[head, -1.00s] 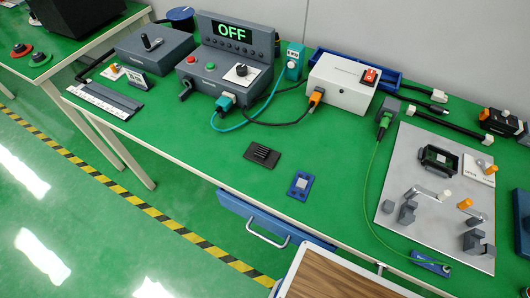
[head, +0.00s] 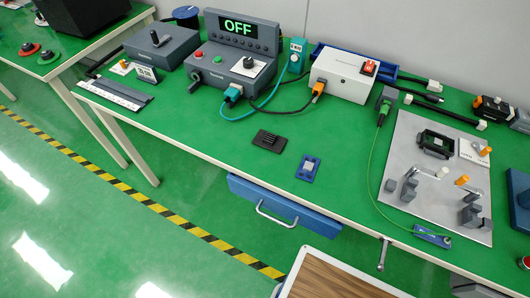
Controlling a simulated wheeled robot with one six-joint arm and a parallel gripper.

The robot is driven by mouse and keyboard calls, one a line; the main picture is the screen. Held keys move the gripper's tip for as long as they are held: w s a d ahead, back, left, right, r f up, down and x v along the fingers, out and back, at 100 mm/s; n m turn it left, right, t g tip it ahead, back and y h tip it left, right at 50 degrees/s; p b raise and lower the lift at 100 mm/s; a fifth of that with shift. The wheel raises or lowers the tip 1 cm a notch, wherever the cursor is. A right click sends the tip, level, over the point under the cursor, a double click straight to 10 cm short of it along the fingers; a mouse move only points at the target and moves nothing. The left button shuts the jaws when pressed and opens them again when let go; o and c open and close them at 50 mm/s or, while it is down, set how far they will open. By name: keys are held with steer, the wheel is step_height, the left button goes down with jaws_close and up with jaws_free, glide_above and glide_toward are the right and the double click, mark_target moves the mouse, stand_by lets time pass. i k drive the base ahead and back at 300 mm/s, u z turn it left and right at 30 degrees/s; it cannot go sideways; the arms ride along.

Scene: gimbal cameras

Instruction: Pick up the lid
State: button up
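I cannot tell for certain which thing is the lid. A small flat black piece with raised ribs (head: 269,141) lies on the green tabletop near its front edge. A small blue plate with a pale square in its middle (head: 308,168) lies to its right. My gripper is not in view.
A control box reading OFF (head: 238,62) and a white box with a red switch (head: 342,75) stand at the back, with cables in front. The grey plate (head: 410,205) carries clamps. A blue drawer (head: 285,207) protrudes below the table edge. Green tabletop is free around the black piece.

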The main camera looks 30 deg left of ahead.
mark_target(275, 144)
steer(key=z, duration=0.25)
steer(key=k, duration=0.2)
steer(key=u, duration=0.8)
steer(key=i, duration=0.2)
steer(key=u, duration=0.15)
